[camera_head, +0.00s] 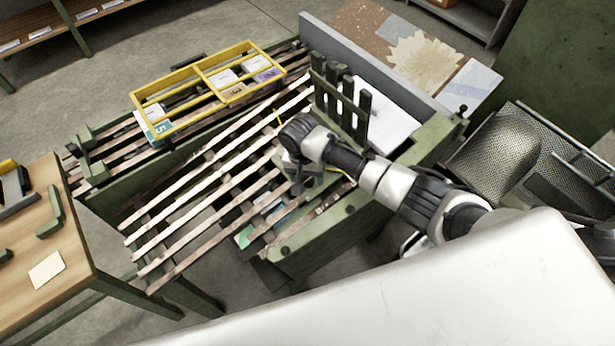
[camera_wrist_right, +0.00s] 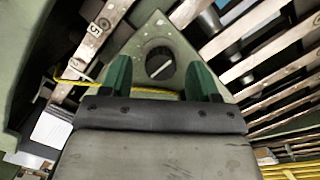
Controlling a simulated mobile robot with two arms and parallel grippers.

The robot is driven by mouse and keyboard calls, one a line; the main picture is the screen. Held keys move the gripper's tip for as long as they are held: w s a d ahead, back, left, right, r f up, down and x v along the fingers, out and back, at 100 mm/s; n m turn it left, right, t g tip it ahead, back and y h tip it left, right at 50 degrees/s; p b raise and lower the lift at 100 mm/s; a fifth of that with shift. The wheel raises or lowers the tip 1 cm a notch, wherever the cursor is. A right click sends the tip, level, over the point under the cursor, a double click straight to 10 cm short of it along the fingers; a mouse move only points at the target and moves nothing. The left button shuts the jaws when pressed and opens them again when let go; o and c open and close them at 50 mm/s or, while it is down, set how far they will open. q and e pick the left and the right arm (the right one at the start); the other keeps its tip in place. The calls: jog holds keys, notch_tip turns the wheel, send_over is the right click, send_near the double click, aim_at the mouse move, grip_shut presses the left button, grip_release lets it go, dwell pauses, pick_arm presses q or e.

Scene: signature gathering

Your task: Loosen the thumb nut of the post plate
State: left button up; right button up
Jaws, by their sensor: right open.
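In the right wrist view, the post plate (camera_wrist_right: 158,28) is a pale green, pointed plate. A dark round part with a light bar across it, which looks like the thumb nut (camera_wrist_right: 159,63), sits on the plate. My right gripper (camera_wrist_right: 160,80) is open, with one green finger on each side of the nut; I cannot tell whether they touch it. In the head view my right gripper (camera_head: 298,186) is over the right part of the slatted frame, and it hides the nut there. My left gripper is not in view.
The slatted wooden frame (camera_head: 200,185) fills the middle. A yellow divided tray (camera_head: 207,83) with small boxes lies behind it. Green upright fingers (camera_head: 340,97) stand just behind my right arm. A wooden table (camera_head: 40,240) is at the left. A yellow cord (camera_wrist_right: 150,92) runs near the plate.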

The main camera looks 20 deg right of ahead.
jog(key=shift+f, duration=0.55)
jog(key=c, duration=0.9)
